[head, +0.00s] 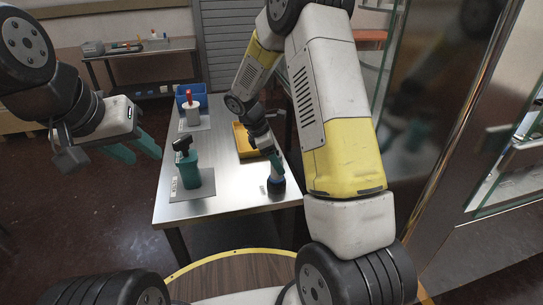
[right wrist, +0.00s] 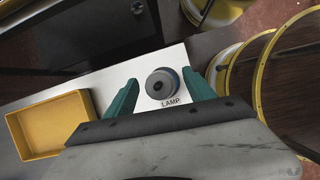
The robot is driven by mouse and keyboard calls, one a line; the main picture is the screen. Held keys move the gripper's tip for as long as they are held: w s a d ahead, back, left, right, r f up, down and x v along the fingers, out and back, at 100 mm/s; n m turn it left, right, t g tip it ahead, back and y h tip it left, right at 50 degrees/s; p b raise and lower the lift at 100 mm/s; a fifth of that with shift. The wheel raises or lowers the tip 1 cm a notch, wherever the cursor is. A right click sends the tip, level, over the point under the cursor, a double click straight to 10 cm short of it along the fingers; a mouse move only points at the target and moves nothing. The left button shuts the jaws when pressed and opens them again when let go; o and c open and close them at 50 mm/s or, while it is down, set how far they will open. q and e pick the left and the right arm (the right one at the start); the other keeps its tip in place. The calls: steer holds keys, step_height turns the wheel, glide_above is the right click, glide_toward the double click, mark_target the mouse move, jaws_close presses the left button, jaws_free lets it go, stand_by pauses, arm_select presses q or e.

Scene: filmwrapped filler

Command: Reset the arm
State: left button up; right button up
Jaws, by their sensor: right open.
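My right gripper (head: 273,160) hangs over the near right corner of the metal table (head: 226,185). A dark round object with a blue band (head: 277,184) stands right below it. In the right wrist view, my right gripper's teal fingers (right wrist: 160,92) are spread, with a grey round object (right wrist: 160,84) showing between them and gaps on both sides. A label reading "LAMP" (right wrist: 171,103) lies beside that object. My left gripper (head: 135,149) is raised left of the table, its two teal fingers apart and nothing between them.
A yellow tray (head: 243,148) lies near the right arm. A glass-fronted cabinet (head: 432,110) is at the right.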

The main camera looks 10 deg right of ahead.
steer(key=shift+m+y, duration=0.3)
steer(key=shift+m, duration=0.4)
steer(key=r, duration=0.2)
steer(key=s+r, duration=0.1)
steer(key=r, duration=0.1)
steer(key=a+r, duration=0.1)
steer(key=r, duration=0.1)
steer(key=shift+s+r, duration=0.15)
steer(key=shift+r, duration=0.1)
steer(key=s+r+m+t+y, duration=0.3)
steer(key=s+r+m, duration=0.4)
steer(key=s+r, duration=0.2)
steer(key=s+a+r+m+t+y, duration=0.1)
steer(key=s+r+m+t+y, duration=0.2)
steer(key=s+r+m, duration=0.5)
steer(key=s+r, duration=0.1)
steer(key=s, duration=0.5)
steer(key=shift+r, duration=0.15)
